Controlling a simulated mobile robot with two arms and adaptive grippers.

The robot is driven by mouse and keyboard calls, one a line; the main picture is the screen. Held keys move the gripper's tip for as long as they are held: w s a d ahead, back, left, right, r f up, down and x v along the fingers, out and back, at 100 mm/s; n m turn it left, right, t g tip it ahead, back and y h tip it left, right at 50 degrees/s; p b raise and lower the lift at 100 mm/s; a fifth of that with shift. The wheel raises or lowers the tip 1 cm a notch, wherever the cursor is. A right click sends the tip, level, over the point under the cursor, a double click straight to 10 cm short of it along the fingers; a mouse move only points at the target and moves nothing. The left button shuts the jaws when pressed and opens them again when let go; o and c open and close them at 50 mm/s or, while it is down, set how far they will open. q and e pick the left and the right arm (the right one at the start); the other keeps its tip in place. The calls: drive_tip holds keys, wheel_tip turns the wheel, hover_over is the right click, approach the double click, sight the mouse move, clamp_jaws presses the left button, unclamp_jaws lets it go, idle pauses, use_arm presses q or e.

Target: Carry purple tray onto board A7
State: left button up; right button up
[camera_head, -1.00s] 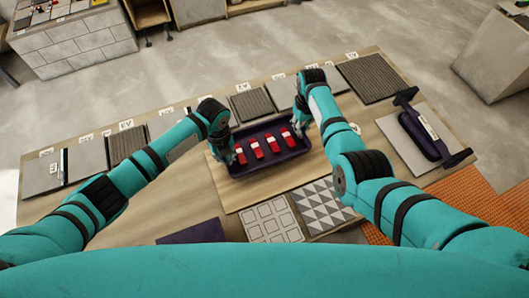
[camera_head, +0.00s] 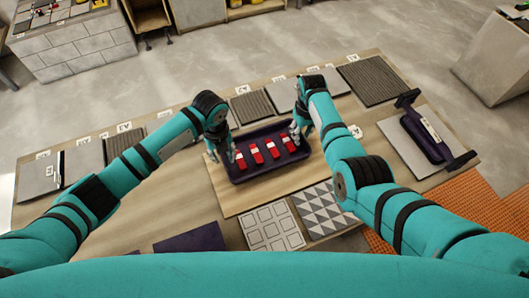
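The purple tray (camera_head: 268,174) is a dark shallow tray with several red-and-white pieces (camera_head: 256,154) in it. It appears to rest on, or just over, a light wooden board (camera_head: 240,202) in the middle of the table. My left gripper (camera_head: 232,157) is at the tray's left end. My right gripper (camera_head: 297,137) is at its right end. The fingertips are small and partly hidden against the tray rim, so I cannot tell whether either is shut on it. A small label (camera_head: 355,131) stands at the board's right; its text is unreadable, so I cannot tell which board is A7.
Grey and ribbed tiles with labels line the table's far edge (camera_head: 252,107). A dark handled tool (camera_head: 425,136) lies on a grey slab at right. Patterned tiles (camera_head: 271,226) and a dark purple sheet (camera_head: 190,238) lie at the near edge. Orange matting (camera_head: 482,195) lies at right.

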drive_tip(key=shift+r, duration=0.15)
use_arm(q)
wheel_tip(320, 180, up, 8)
drive_tip(key=shift+f, duration=0.25)
use_arm(e)
wheel_tip(320, 180, up, 12)
drive_tip(key=shift+f, duration=0.25)
idle(0.4)
